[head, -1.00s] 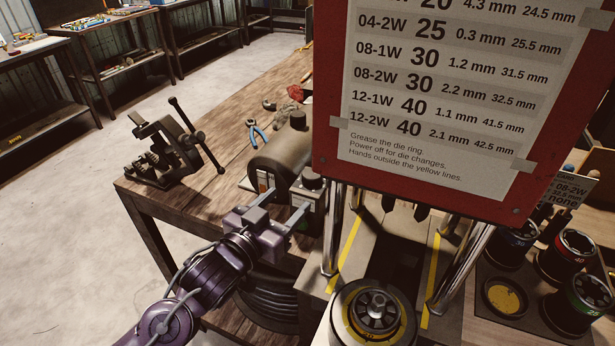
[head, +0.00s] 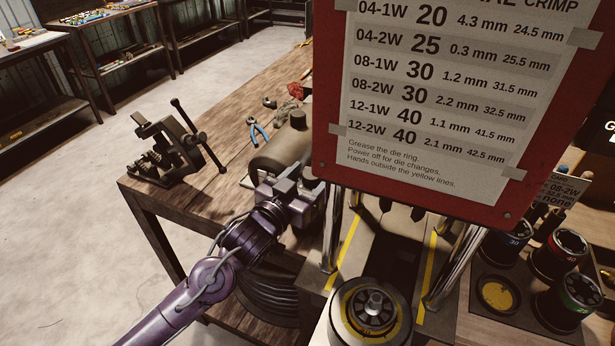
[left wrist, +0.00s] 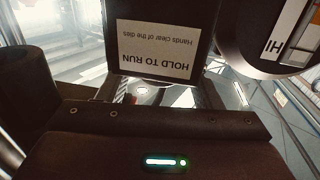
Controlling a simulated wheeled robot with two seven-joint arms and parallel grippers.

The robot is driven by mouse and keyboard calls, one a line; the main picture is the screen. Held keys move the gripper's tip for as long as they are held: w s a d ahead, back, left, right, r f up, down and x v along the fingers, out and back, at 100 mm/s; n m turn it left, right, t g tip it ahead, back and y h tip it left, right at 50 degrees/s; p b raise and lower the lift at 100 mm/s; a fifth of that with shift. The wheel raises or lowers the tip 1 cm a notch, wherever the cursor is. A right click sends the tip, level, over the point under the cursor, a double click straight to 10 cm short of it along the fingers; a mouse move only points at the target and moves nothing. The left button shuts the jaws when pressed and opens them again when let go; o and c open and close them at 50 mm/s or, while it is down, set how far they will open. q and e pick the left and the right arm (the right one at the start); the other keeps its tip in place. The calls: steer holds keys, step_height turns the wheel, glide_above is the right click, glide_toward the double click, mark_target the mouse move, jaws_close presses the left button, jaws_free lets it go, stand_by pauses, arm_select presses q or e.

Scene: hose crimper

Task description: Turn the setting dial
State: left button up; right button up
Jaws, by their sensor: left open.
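A round dial-like part (head: 372,310) with a dark knurled knob and a yellow-marked ring faces up at the crimper's front, apart from my gripper; I take it for the setting dial. My left gripper (head: 310,196) is open at the control box beside the crimper's left post and hides most of that box. In the left wrist view a "HOLD TO RUN" label (left wrist: 155,48) is upside down just beyond the gripper body. A round dark-rimmed part (left wrist: 268,38) marked "HI" is at upper right; I cannot tell what it is. My right gripper is not in view.
A red-framed settings chart (head: 420,100) hangs over the crimper. Yellow lines (head: 348,240) mark its bed between metal posts. Coloured die sets (head: 560,255) stand at right. A dark cylinder (head: 285,150), blue pliers (head: 257,131) and a vise (head: 168,150) are on the wooden bench.

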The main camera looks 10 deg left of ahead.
arm_select(q)
steer(key=c, duration=1)
steer(key=shift+w+a+r+m+g+h+p, duration=0.15)
steer(key=shift+m+g+h+p, duration=0.2)
steer(key=shift+h, duration=0.2)
steer(key=shift+s+a+m+g+h+p, duration=0.1)
steer(key=shift+m+g+h+p, duration=0.2)
steer(key=shift+m+h, duration=0.2)
steer(key=shift+w+m+g+h, duration=0.1)
steer(key=shift+m+g+h, duration=0.15)
steer(key=shift+m+h, duration=0.3)
steer(key=shift+m+g+h+p, duration=0.3)
steer(key=shift+m+g+h, duration=0.35)
steer(key=shift+h, duration=0.45)
steer(key=o, duration=1)
steer(key=shift+f, duration=0.2)
